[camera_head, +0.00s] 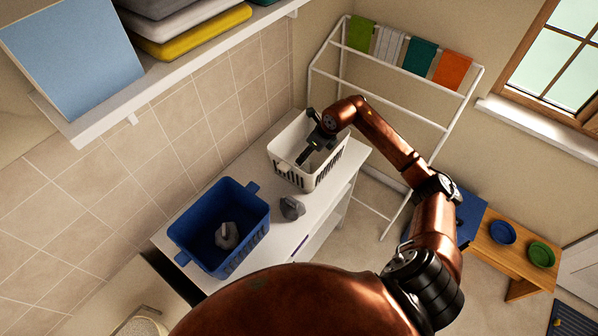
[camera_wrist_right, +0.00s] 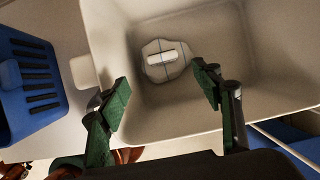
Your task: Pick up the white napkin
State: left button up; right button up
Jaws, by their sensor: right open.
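A white napkin (camera_wrist_right: 153,70), crossed by dark lines and with a pale bar-shaped part on top, lies on the floor of the white basket (camera_wrist_right: 272,95). In the head view this basket (camera_head: 331,171) stands at the far end of a white counter, and my gripper and its walls hide the napkin. My right gripper (camera_head: 303,157) reaches down into the basket. In the right wrist view its green-padded fingers (camera_wrist_right: 162,92) are spread apart and empty, with the napkin beyond the gap between them, not touched. My left gripper is not in view.
A blue basket (camera_head: 190,258) holding a grey bundle (camera_head: 227,236) stands nearer on the counter (camera_head: 285,238). Another grey bundle (camera_head: 291,208) lies between the baskets. A tiled wall and a shelf (camera_head: 190,68) rise at left; a drying rack (camera_head: 393,69) stands behind.

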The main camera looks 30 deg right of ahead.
jog(key=p+x, duration=0.1)
jog(key=x, duration=0.3)
jog(key=shift+w, duration=0.1)
jog(key=p+x, duration=0.1)
jog(key=x, duration=0.3)
jog(key=shift+w+d, duration=0.1)
jog(key=shift+d, duration=0.05)
grip_shut()
dwell(0.6)
